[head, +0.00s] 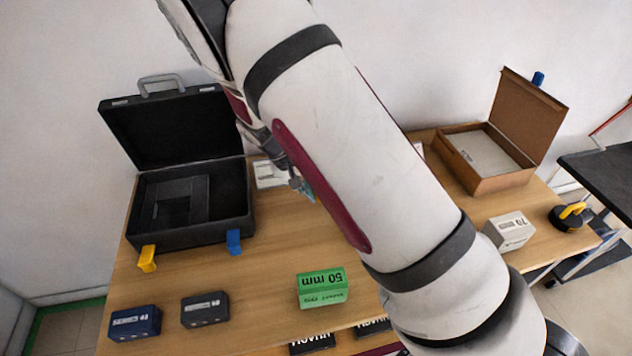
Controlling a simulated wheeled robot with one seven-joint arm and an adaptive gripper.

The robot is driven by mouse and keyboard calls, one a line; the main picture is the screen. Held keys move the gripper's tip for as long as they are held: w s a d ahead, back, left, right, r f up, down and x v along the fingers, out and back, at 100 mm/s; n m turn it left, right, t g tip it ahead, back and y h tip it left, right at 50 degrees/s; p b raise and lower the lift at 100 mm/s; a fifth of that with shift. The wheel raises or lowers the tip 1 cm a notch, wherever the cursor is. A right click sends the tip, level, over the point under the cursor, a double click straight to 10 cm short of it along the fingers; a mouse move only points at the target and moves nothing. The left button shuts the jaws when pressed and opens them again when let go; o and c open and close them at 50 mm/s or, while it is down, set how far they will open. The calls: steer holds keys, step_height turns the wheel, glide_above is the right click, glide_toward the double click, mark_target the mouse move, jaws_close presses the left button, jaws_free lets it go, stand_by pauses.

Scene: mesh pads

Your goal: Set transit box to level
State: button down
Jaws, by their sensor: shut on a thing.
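I cannot tell for sure which container is the transit box. A black case (190,228) stands at the left of the table with its lid (165,125) raised. Its lid has a grey handle, and its front has a yellow latch (147,258) and a blue latch (234,242) hanging down. A brown box (485,183) with its lid (530,110) up stands at the back right. My gripper (303,188) is right of the black case, partly hidden by my arm. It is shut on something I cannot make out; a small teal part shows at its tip.
A green 50 mm block (322,288), a dark blue block (135,322) and a dark grey block (205,309) sit near the front. A white block (510,230) and a black-yellow object (568,216) are at the right. A pale card (270,173) lies behind my gripper.

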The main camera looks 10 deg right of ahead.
steer(key=shift+a+f, duration=0.3)
steer(key=shift+f, duration=0.3)
steer(key=shift+s+a+f, duration=0.1)
steer(key=shift+f, duration=0.05)
steer(key=c, duration=1.6)
jaws_free()
steer(key=shift+f, duration=0.1)
steer(key=shift+o, duration=0.2)
steer(key=shift+r, duration=0.2)
steer(key=v, duration=1.2)
